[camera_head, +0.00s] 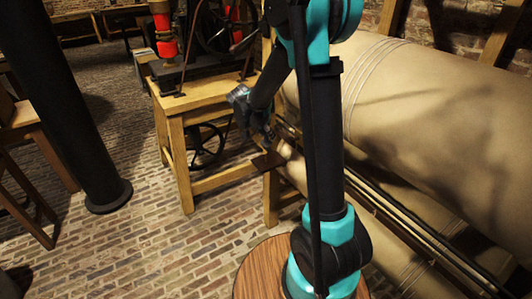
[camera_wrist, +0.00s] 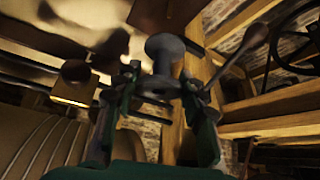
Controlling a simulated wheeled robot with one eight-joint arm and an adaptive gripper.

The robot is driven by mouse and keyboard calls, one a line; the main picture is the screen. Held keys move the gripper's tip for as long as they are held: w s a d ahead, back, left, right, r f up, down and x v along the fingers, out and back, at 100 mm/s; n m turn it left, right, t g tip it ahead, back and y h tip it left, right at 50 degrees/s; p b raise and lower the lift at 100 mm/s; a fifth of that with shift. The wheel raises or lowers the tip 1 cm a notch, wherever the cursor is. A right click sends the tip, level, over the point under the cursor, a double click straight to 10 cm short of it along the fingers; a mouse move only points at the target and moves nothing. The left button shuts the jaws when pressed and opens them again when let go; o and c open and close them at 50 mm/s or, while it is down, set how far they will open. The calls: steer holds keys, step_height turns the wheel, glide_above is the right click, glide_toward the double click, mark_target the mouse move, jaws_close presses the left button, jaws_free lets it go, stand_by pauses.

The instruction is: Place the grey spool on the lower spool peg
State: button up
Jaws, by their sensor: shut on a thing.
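The grey spool (camera_wrist: 165,50) is upright in the middle of the wrist view, with its wide flange uppermost in the picture. My gripper (camera_wrist: 162,82) is shut on it, one finger on each side of its lower part. In the head view my gripper (camera_head: 268,134) is beside the near end of the wooden bench; the spool cannot be made out there. I cannot pick out the lower spool peg with certainty. A dark rod with a rounded end (camera_wrist: 247,50) sticks out to the right of the spool in the wrist view.
The wooden bench (camera_head: 214,92) carries a machine with red parts (camera_head: 165,35). Large tan rolls (camera_head: 440,110) fill the right side, close to my arm. A dark column (camera_head: 68,100) stands at left. The brick floor (camera_head: 130,245) between is clear.

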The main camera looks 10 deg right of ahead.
step_height(320, 180, down, 9)
steer(key=shift+f, duration=0.2)
steer(key=o, duration=1)
steer(key=shift+r, duration=0.15)
steer(key=v, duration=1.1)
steer(key=s+d+f+n+y, duration=0.1)
steer(key=s+d+n, duration=0.1)
steer(key=s, duration=0.6)
steer(key=s+d+n+y, duration=0.2)
steer(key=s+d+n, duration=0.1)
steer(key=s, duration=0.5)
steer(key=s+d+f+n+y, duration=0.1)
steer(key=s+d+n+y, duration=0.1)
steer(key=s, duration=0.7)
steer(key=d+n, duration=0.1)
steer(key=n, duration=0.1)
steer(key=shift+d+f+n, duration=0.25)
steer(key=shift+f+n, duration=0.05)
